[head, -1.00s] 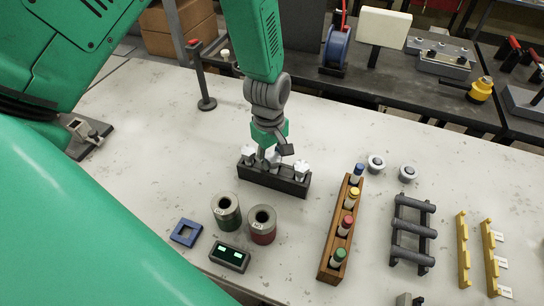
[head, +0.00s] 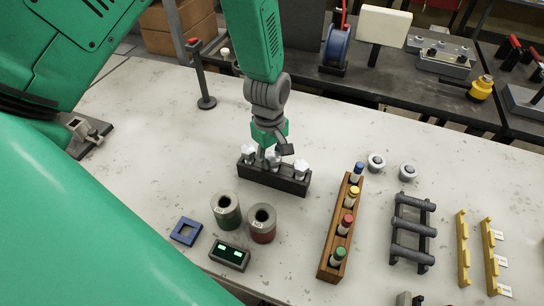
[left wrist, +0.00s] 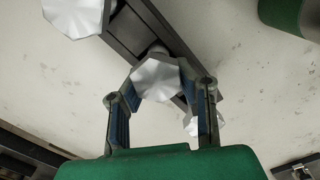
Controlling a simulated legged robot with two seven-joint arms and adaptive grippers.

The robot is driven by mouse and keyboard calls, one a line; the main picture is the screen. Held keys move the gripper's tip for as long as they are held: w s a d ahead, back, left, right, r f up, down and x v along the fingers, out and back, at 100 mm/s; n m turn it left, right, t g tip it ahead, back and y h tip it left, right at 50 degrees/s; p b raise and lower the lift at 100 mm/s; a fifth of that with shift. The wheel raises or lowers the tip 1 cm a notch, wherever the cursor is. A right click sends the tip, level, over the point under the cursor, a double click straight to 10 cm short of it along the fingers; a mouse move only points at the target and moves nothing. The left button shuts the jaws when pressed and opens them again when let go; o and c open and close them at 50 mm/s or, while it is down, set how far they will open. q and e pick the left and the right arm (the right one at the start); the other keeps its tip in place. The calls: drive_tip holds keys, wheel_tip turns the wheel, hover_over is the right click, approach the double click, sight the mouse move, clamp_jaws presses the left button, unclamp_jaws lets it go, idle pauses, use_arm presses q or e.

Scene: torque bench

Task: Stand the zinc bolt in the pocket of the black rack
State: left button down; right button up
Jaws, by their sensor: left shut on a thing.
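The black rack (head: 272,180) is a long dark block on the pale bench, with three silver bolt heads in a row over it. My left gripper (head: 272,152) points down at the middle of the rack. In the left wrist view its two fingers (left wrist: 163,88) are shut on the sides of the middle one, the zinc bolt (left wrist: 157,80). Its shank is mostly hidden under the head, so I cannot tell how deep it sits. A second bolt (head: 248,152) stands at the rack's left end and a third bolt (head: 301,168) at its right end. My right gripper is out of view.
In front of the rack are a green-banded cylinder (head: 227,211), a red-banded cylinder (head: 262,223), a small display box (head: 230,255) and a blue square frame (head: 186,231). A wooden holder (head: 328,262) is to the right. A post (head: 203,78) stands behind left.

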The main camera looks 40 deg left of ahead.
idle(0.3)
use_arm(q)
drive_tip(key=c, duration=1.2)
unclamp_jaws()
wheel_tip(320, 180, up, 12)
drive_tip(key=shift+a, duration=0.25)
drive_tip(key=shift+f, duration=0.1)
